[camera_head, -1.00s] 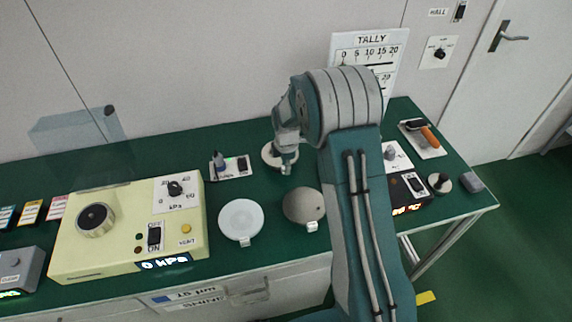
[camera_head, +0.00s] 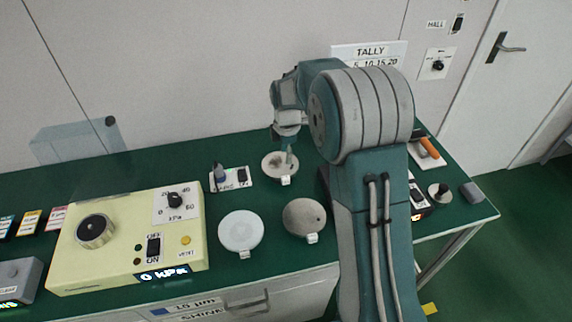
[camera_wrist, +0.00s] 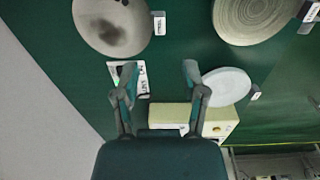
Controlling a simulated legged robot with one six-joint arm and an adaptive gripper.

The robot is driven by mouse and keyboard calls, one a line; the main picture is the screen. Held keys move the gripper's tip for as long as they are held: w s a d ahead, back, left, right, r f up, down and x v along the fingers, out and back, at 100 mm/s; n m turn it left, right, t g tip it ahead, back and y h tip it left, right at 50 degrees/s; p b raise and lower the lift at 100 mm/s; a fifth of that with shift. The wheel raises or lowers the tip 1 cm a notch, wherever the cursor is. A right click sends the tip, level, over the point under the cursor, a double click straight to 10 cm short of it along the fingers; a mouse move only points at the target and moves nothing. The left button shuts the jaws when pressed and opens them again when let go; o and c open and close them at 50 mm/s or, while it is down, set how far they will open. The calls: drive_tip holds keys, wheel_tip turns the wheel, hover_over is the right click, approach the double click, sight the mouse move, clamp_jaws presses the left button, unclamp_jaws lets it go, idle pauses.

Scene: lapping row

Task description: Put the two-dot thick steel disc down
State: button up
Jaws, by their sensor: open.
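My gripper (camera_head: 287,158) is over the back round plate (camera_head: 272,160) in the head view, close to its surface; contact cannot be told. In the wrist view my gripper (camera_wrist: 160,68) has its fingers apart with nothing between them. The back plate (camera_wrist: 100,15) shows there at upper left, with a dark patch. I cannot pick out a thick steel disc with two dots; no dots can be read.
A ridged grey plate (camera_head: 305,217) and a white plate (camera_head: 240,231) lie in front, each with a small tag. A yellow control box (camera_head: 120,235) stands left, reading 0 kPa. A small switch panel (camera_head: 231,178) is left of the back plate. A knobbed round piece (camera_head: 440,192) lies at right.

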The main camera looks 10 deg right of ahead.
drive_tip(key=s+r+m+t, duration=0.2)
drive_tip(key=s+r+m, duration=0.6)
drive_tip(key=s+r, duration=0.6)
drive_tip(key=s+r+m+t, duration=0.3)
drive_tip(key=s+m, duration=0.7)
drive_tip(key=s, duration=0.7)
drive_tip(key=shift+s, duration=0.2)
